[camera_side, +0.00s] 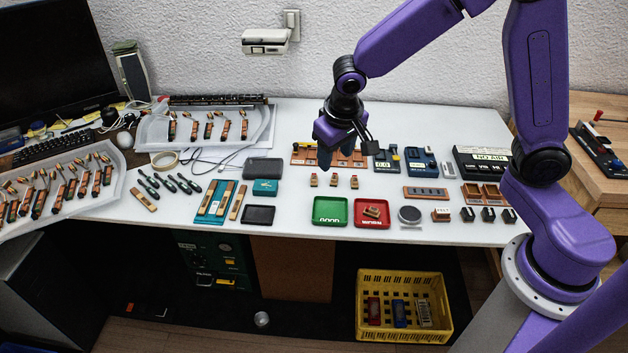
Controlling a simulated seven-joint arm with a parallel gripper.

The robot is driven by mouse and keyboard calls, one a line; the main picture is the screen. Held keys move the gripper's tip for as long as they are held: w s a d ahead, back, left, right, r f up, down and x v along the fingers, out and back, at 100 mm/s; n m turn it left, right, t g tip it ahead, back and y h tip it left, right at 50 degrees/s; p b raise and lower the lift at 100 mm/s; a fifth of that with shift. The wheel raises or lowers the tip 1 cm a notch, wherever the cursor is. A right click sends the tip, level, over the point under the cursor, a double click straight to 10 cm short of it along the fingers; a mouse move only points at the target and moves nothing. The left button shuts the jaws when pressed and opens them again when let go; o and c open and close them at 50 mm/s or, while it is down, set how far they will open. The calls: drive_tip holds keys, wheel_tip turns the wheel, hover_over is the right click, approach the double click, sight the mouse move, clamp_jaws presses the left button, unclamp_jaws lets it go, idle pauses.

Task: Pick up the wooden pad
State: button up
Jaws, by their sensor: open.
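My gripper (336,154) is open and points down above the white table, with nothing seen between its fingers. Below it stand three small wooden blocks in a row: a left one (313,180), a middle one (333,180) and a right one (354,182). Another small wooden piece (374,212) lies in the red tray (360,222). A wooden strip (143,200) lies at the left of the table. I cannot tell for sure which of these is the wooden pad. My gripper hides part of the orange-brown rack (303,154) behind it.
A green tray (330,222) stands beside the red one. A round dark-topped item (410,215), small blocks and a wooden compartment box (484,194) lie to the right. Dark handled tools (149,187) and a blue tray (214,215) with strips lie left. A yellow crate (374,335) stands below.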

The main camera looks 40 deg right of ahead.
drive_tip(key=w+d+f+m+h, duration=0.1)
drive_tip(key=w+d+f+m, duration=0.25)
drive_tip(key=w, duration=0.35)
drive_tip(key=w+d+f+m, duration=0.2)
drive_tip(key=w+f+m, duration=0.25)
drive_tip(key=w, duration=0.25)
hover_over(314, 176)
drive_tip(key=s+a, duration=0.2)
drive_tip(key=shift+t, duration=0.3)
wheel_tip(314, 176, down, 12)
drive_tip(key=shift+r, duration=0.1)
drive_tip(key=shift+x, duration=2.6)
drive_tip(key=shift+d, duration=0.15)
clamp_jaws()
